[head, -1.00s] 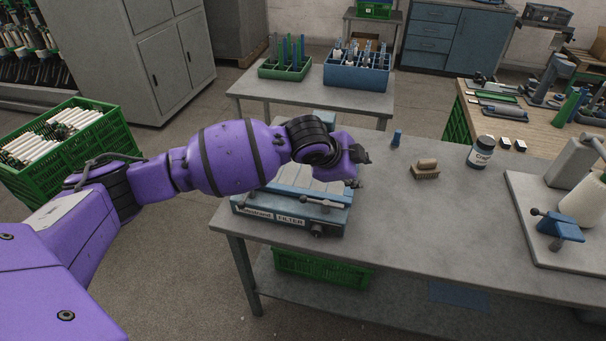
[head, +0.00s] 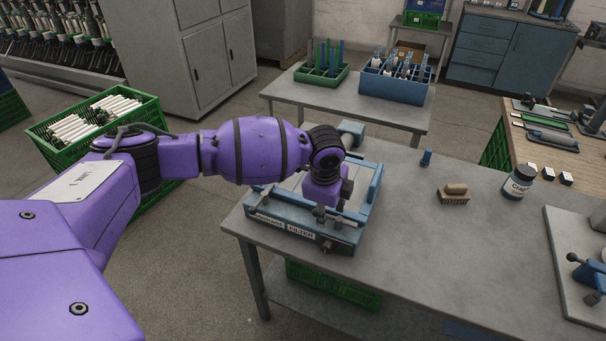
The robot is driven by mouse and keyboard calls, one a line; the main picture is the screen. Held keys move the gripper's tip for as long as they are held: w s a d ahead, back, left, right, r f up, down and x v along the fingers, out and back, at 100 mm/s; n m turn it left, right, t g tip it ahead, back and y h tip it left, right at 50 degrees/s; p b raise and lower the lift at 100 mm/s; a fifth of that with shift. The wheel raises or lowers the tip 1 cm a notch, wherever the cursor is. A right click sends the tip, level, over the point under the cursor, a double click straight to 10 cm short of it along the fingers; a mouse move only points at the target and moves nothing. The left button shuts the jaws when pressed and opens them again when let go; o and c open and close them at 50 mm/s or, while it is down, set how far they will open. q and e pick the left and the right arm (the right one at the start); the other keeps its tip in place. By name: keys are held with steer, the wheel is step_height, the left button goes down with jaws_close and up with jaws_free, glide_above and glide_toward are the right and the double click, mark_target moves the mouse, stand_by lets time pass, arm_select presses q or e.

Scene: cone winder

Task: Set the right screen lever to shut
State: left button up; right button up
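The blue filter unit (head: 270,231), with a FILTER label on its front, sits at the left front corner of the grey table. A pale screen area shows partly behind my arm. Small dark lever parts (head: 338,224) show along its right front edge; I cannot tell which position the right screen lever is in. My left gripper (head: 328,213) points down over the front right part of the unit, close to these parts. Its fingertips are small and dark against them, so their opening and any contact are unclear. My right gripper is not in view.
A brush (head: 453,195), a small blue piece (head: 426,158) and a labelled jar (head: 518,182) stand on the table to the right. The table (head: 400,255) is clear between them and the unit. A green crate of white tubes (head: 150,124) stands on the floor at left.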

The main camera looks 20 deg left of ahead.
arm_select(q)
steer(key=shift+w+f, duration=0.1)
steer(key=shift+f, duration=0.35)
jaws_close()
steer(key=shift+f, duration=0.1)
